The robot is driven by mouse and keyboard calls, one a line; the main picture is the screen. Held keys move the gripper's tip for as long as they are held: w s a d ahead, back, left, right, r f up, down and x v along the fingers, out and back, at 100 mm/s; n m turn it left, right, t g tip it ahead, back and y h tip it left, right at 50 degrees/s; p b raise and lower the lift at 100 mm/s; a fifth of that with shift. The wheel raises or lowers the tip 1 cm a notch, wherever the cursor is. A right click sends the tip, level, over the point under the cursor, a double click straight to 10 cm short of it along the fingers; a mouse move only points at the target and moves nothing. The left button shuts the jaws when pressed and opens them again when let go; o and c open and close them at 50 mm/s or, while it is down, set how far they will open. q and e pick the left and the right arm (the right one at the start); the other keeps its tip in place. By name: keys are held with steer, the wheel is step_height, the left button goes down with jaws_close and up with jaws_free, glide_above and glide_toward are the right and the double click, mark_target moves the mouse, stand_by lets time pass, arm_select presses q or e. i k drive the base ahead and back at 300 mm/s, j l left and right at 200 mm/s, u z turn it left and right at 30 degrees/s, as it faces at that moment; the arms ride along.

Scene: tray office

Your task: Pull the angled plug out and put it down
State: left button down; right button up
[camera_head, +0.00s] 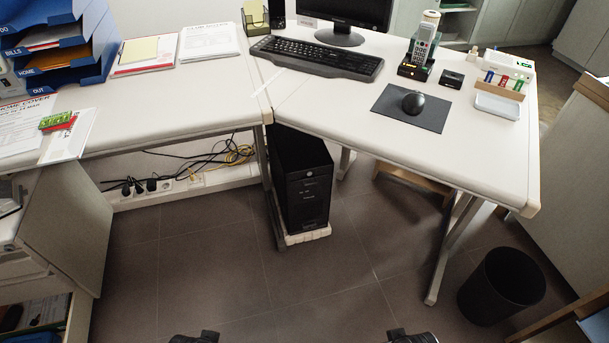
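Several black plugs (138,187) sit in a white socket strip (166,186) low on the wall, under the left part of the desk. They are small, and I cannot tell which one is the angled plug. Black cables (205,158) run from there to the right. My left gripper (195,338) and my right gripper (412,337) show only as dark tips at the bottom edge, far from the plugs and apart from everything. Their fingers are cut off, so I cannot see whether they are open.
The white corner desk (330,110) overhangs the sockets. A black computer tower (303,185) stands right of them, beside the desk leg. A grey cabinet (65,225) stands at left, a black bin (502,287) at right. The tiled floor (200,265) between is clear.

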mark_target(126, 192)
steer(key=u, duration=1.3)
